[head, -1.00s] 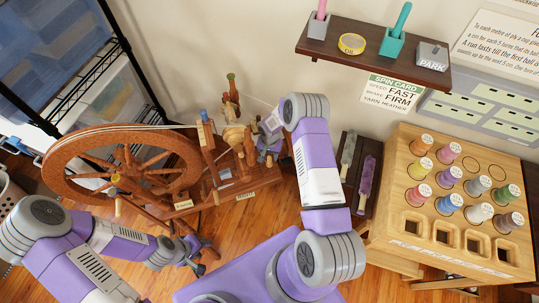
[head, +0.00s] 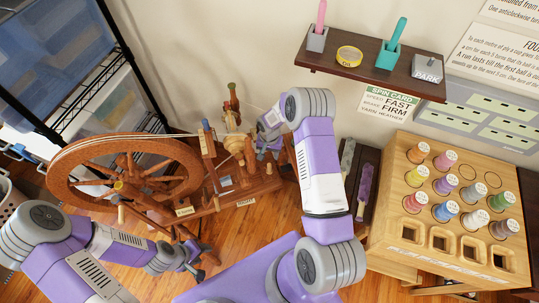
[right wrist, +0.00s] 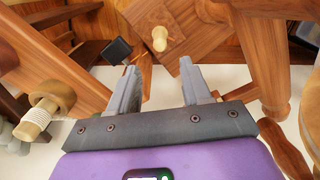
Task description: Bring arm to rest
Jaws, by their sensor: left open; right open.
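The spinning wheel (head: 67,190) stands on the wooden floor at the left in the head view. My right gripper (head: 268,152) is beside its upright posts, partly hidden by my own arm. In the right wrist view my right gripper (right wrist: 158,92) is open, with nothing between its two fingers. Wooden wheel parts and a pale peg (right wrist: 160,38) show beyond the fingertips. My left gripper (head: 196,264) is low in front of the spinning wheel, open; I see nothing held in it.
A wooden bobbin rack (head: 385,225) with several coloured spools stands at the right. A dark wall shelf (head: 365,72) holds a yellow tape roll (head: 349,56) and small holders. A wire rack (head: 130,62) with bins stands at the left. Bare floor shows between.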

